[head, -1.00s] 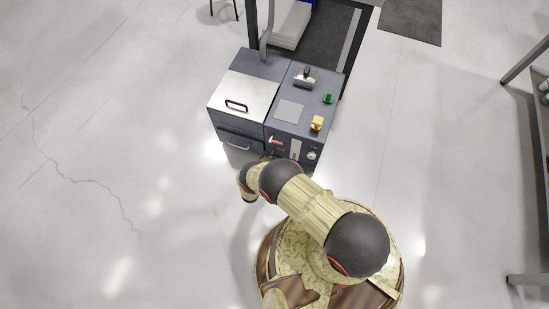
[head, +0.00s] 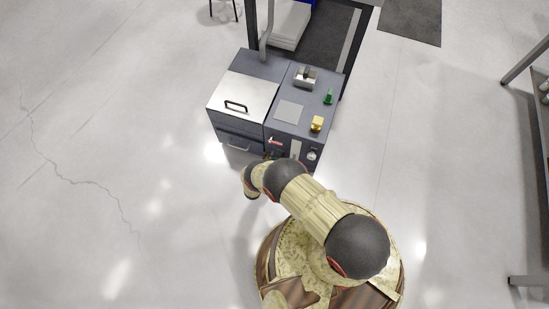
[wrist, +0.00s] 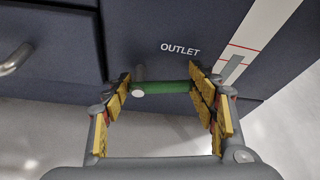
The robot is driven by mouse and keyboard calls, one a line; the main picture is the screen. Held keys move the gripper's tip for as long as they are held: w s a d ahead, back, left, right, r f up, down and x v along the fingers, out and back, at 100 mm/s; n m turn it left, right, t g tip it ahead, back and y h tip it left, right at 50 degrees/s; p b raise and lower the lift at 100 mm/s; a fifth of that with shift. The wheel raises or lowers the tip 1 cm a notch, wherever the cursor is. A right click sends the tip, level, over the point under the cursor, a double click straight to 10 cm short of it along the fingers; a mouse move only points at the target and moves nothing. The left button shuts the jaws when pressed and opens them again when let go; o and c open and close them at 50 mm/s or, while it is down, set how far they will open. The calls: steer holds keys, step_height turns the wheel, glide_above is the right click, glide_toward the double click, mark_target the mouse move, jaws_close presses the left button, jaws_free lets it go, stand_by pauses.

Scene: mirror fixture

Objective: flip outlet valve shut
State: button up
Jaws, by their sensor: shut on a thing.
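The outlet valve's green handle (wrist: 168,87) lies level across the wrist view, under the white OUTLET lettering (wrist: 180,49) on the dark front panel. A round pale end cap shows at its left end, and a grey stem rises behind it. My gripper (wrist: 160,80) spans the handle lengthwise, with one yellow-padded finger at each end, and is shut on it. In the head view my arm reaches to the lower front of the cabinet, and the valve is mostly hidden by the arm.
The cabinet has a silver lid (head: 243,90) with a black handle, a yellow block (head: 317,123) and a green piece (head: 328,96) on top. A drawer handle (wrist: 14,60) sticks out left of the valve. A white gauge strip (wrist: 252,40) is at right. The floor around is clear.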

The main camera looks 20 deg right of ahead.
steer(key=c, duration=0.5)
steer(key=shift+c, duration=0.2)
steer(key=shift+d+f+m+t+y, duration=0.1)
steer(key=shift+f+m+t+y, duration=0.2)
steer(key=shift+m+y, duration=0.55)
steer(key=o, duration=1.2)
steer(key=shift+h, duration=0.25)
steer(key=shift+s, duration=0.1)
